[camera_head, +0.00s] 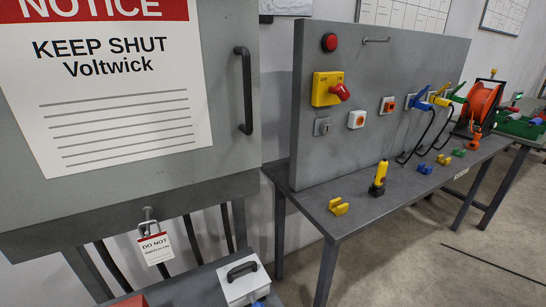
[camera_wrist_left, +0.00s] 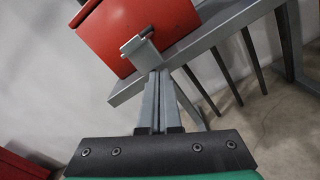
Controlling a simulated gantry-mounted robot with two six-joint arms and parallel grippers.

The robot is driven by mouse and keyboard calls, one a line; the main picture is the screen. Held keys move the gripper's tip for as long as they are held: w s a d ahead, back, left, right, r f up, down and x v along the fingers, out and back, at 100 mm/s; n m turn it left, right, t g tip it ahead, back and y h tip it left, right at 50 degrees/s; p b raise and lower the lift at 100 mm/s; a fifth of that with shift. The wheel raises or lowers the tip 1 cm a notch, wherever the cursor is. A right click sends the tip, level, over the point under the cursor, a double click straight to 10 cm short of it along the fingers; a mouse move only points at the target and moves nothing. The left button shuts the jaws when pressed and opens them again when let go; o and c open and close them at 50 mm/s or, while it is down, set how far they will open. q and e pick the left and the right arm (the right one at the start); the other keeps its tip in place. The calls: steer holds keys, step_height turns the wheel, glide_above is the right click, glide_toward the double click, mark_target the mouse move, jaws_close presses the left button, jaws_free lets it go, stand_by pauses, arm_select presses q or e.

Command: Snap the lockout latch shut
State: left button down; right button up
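In the left wrist view, a red box (camera_wrist_left: 108,42) stands on a grey bench. A light grey latch-like metal piece (camera_wrist_left: 141,47) is at the box's side, just beyond my left fingertips. My left gripper (camera_wrist_left: 158,76) points up the picture at this piece, its two grey fingers close together. I cannot tell whether the tips touch the piece, and I see nothing clearly held between them. In the head view, only a corner of a red thing (camera_head: 133,301) shows at the bottom edge. My right gripper is in neither view.
A grey cabinet (camera_head: 222,100) with a notice and black handle (camera_head: 243,90) stands at left. A tag (camera_head: 155,248) hangs below it. A white box (camera_head: 243,287) with a black handle is on the lower bench. A panel with switches (camera_head: 385,60) stands on the right bench.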

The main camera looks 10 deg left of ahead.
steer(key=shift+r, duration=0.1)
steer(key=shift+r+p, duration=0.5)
steer(key=shift+p, duration=0.15)
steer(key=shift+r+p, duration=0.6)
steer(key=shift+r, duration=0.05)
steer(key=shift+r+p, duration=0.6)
steer(key=shift+p, duration=0.05)
stand_by(0.5)
